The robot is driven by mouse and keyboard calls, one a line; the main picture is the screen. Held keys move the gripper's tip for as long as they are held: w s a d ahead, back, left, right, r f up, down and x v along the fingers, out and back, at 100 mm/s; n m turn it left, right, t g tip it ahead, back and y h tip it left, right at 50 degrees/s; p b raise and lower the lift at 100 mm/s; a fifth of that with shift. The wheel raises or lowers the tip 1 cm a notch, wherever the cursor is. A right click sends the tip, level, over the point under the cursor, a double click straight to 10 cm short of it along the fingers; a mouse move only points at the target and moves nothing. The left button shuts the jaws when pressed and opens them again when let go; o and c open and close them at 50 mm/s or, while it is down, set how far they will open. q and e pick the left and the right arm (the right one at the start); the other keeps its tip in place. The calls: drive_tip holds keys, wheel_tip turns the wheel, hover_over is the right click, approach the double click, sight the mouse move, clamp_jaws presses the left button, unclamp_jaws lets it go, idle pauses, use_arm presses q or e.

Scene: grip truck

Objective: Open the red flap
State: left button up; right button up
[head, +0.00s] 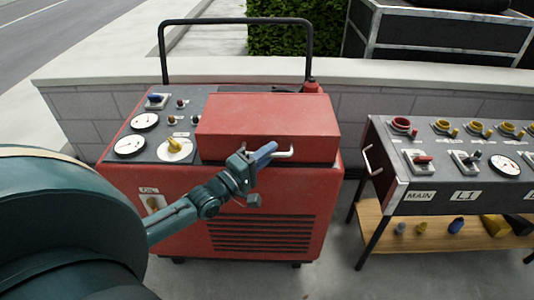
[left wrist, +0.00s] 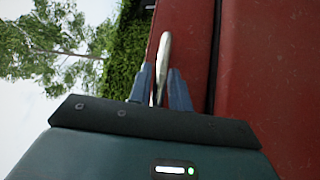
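The red flap (head: 270,115) is a boxy red cover on top of the red machine (head: 175,215); it looks closed. A bent silver handle (head: 285,153) sits at its lower front edge. My left gripper (head: 264,154) is at the handle, in front of the flap. In the left wrist view the silver handle (left wrist: 163,60) stands between the two blue fingers of the gripper (left wrist: 161,88). It is close to the left finger, with a narrow gap to the right finger. The red flap surface fills the right of that view. My right gripper is not in view.
A panel of gauges and switches (head: 160,130) lies left of the flap. A black tube frame (head: 238,22) rises behind it. A grey control table (head: 450,180) with a wooden lower shelf (head: 440,238) stands at the right. Grey floor separates the two.

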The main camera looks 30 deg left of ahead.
use_arm(q)
clamp_jaws()
